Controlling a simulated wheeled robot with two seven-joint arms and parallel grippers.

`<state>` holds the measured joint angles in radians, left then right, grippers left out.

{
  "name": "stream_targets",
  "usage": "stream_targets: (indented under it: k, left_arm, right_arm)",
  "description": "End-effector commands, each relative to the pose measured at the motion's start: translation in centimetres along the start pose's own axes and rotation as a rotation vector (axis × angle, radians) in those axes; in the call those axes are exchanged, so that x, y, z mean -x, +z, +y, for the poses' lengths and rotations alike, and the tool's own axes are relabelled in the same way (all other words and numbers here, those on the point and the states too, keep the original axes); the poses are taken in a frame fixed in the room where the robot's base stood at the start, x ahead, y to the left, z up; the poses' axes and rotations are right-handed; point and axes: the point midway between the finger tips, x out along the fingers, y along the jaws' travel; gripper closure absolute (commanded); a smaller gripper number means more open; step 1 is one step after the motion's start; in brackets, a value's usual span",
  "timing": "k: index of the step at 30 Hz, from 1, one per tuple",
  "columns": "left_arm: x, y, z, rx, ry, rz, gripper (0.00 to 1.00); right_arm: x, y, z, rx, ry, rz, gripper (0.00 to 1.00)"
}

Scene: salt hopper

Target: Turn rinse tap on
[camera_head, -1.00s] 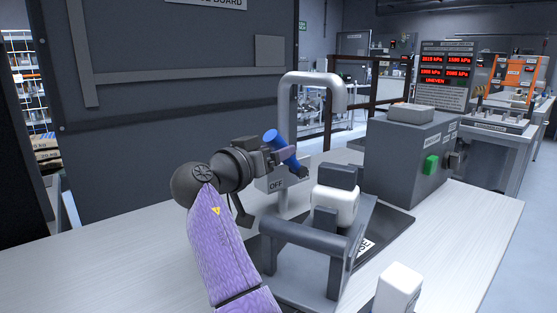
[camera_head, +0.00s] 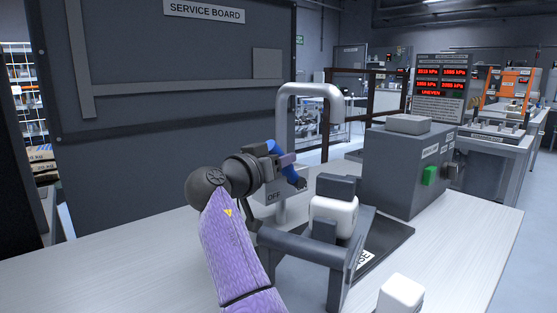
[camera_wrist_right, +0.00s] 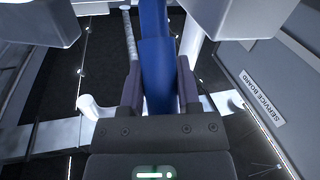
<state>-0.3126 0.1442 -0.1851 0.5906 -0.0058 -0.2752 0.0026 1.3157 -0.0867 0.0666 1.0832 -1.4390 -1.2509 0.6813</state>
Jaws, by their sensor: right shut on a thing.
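The rinse tap (camera_head: 282,150) is a pale grey pipe that rises from the bench and bends over to the right. Its blue lever (camera_head: 287,160) is at the pipe, above a plate marked OFF (camera_head: 272,197). My right gripper (camera_head: 284,161) is shut on the lever, which slants down to the right in the head view. In the right wrist view the blue lever (camera_wrist_right: 157,75) runs between the two fingers (camera_wrist_right: 158,88). The gripper covers part of the lever and plate. My left gripper is not in view.
A dark frame (camera_head: 305,245) holding a white block (camera_head: 333,215) stands right of the tap. A loose white block (camera_head: 401,293) is at the front. A grey box with a green button (camera_head: 429,176) stands behind right. The service board (camera_head: 180,100) rises behind; the left bench is clear.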

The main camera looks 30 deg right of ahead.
Motion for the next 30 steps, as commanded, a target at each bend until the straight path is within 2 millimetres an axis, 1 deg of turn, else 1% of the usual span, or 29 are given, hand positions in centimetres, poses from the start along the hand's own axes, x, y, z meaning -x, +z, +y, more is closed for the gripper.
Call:
stream_targets:
  k: [6, 12, 24, 30]
  left_arm:
    - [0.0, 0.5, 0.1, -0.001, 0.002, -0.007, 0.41]
    - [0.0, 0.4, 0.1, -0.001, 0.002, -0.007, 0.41]
    - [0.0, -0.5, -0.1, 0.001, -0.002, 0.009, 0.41]
    - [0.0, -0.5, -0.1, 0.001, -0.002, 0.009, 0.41]
  right_arm:
    - [0.0, 0.1, 0.0, 0.0, -0.001, -0.001, 1.0]
    - [0.0, 0.1, 0.0, 0.001, -0.001, -0.001, 1.0]
    - [0.0, 0.1, 0.0, 0.001, -0.001, -0.002, 1.0]
    - [0.0, 0.1, -0.1, 0.001, -0.001, -0.002, 1.0]
